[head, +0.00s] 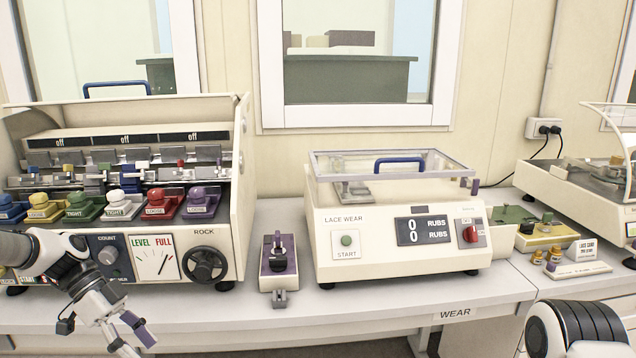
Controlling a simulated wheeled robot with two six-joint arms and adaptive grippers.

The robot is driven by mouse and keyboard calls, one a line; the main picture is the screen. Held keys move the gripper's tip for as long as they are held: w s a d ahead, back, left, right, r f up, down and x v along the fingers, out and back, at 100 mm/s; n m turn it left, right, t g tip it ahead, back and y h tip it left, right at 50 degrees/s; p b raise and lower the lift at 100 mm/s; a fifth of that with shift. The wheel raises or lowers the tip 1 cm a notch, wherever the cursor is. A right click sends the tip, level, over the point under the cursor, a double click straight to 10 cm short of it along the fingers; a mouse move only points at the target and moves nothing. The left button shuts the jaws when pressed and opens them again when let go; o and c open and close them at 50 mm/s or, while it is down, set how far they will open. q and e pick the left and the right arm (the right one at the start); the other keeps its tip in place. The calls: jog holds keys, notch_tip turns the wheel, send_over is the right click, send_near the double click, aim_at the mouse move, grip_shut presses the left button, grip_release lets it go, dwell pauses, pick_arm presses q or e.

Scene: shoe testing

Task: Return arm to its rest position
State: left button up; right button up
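My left gripper (140,342) hangs low in front of the left machine in the head view. Its two fingers point down and right, with a gap between them and nothing seen in it. The lower finger is partly cut by the bottom edge of the picture. My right arm (575,330) shows only as a white and black link at the bottom right corner. Its gripper is not seen.
The rocking machine (222,130) stands left, holding several coloured blocks. A small purple-topped device (279,262) sits beside the lace wear machine (375,265), whose clear lid looks closed. Small blocks and a card (573,251) lie right. The front bench strip (400,307) is clear.

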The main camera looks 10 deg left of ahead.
pick_arm(q)
jog(key=s+d+f+g+y, duration=0.1)
jog(key=s+d+f, duration=0.25)
jog(key=f, duration=0.25)
jog(key=s+d+f+n+g+y, duration=0.1)
jog(key=s+d+f+g, duration=0.1)
jog(key=s+f, duration=0.25)
jog(key=s+d+f+g+y, duration=0.1)
jog(key=s+d+f, duration=0.2)
jog(key=f, duration=0.4)
jog(key=s+d+f+n+y, duration=0.3)
jog(key=s+f, duration=0.3)
jog(key=s, duration=0.4)
jog(key=s+d+f+n+y, duration=0.2)
jog(key=s+f+n, duration=0.2)
jog(key=s+f, duration=0.45)
jog(key=w+n+t, duration=0.1)
jog(key=n+t, duration=0.1)
jog(key=w+r+n+t, duration=0.1)
jog(key=w+n+t, duration=0.1)
jog(key=n, duration=0.1)
jog(key=w+n+t, duration=0.2)
jog(key=shift+w+r+n, duration=0.2)
jog(key=shift+r+n, duration=0.1)
